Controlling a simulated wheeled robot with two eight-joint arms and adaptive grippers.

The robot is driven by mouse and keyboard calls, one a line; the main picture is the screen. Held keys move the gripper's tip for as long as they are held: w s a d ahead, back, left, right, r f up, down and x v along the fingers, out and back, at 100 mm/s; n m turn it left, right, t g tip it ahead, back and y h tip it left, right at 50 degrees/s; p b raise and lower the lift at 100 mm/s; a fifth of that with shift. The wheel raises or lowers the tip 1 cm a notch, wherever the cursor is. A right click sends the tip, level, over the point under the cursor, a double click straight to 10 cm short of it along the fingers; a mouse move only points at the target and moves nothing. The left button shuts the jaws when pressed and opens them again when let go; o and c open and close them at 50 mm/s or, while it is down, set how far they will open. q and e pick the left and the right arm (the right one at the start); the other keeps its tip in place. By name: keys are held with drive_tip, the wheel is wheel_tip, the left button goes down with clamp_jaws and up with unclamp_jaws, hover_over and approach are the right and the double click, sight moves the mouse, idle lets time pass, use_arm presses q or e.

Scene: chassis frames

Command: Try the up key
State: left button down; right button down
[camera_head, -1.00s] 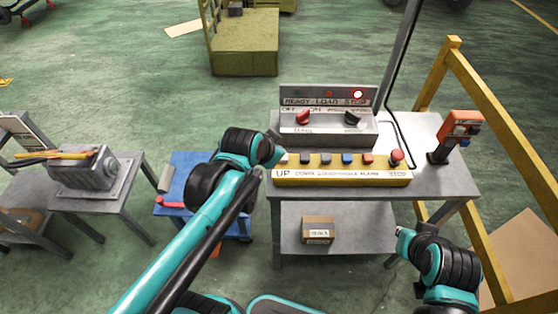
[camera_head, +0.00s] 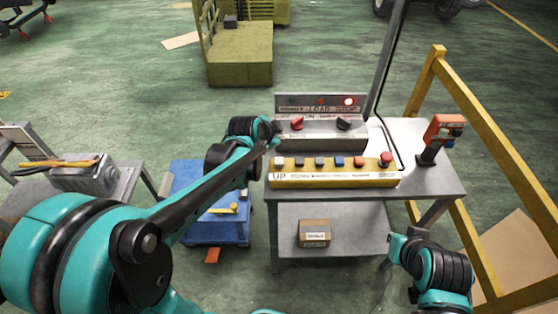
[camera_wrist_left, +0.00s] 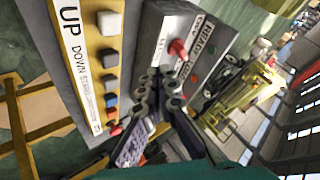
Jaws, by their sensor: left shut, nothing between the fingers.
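The up key is the pale key (camera_head: 279,162) at the left end of the yellow key panel (camera_head: 330,180), above the printed word UP. It also shows in the left wrist view (camera_wrist_left: 108,22), first in the row of keys. My left gripper (camera_head: 276,129) is beside the left end of the grey switch box, behind and above the up key, and apart from it. In the left wrist view its dark fingers (camera_wrist_left: 160,78) are shut and empty, in front of the box. My right arm is at the lower right; its fingers do not show.
The grey switch box (camera_head: 320,132) with red and black knobs and a lit red lamp stands behind the panel. An orange hand-held device (camera_head: 441,135) stands at the table's right. A small carton (camera_head: 314,233) is on the lower shelf. A yellow rail (camera_head: 500,160) runs along the right.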

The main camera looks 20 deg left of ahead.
sight(278, 162)
use_arm(q)
drive_tip(key=shift+f+b, duration=3.5)
drive_tip(key=shift+f, duration=0.85)
drive_tip(key=shift+f, duration=0.15)
drive_tip(key=shift+f+b, duration=0.3)
drive_tip(key=shift+f+b, duration=0.5)
drive_tip(key=shift+f, duration=0.1)
drive_tip(key=shift+r, duration=0.1)
drive_tip(key=shift+r+p, duration=0.9)
drive_tip(key=shift+r, duration=0.1)
wheel_tip(278, 162, up, 5)
drive_tip(key=p, duration=0.4)
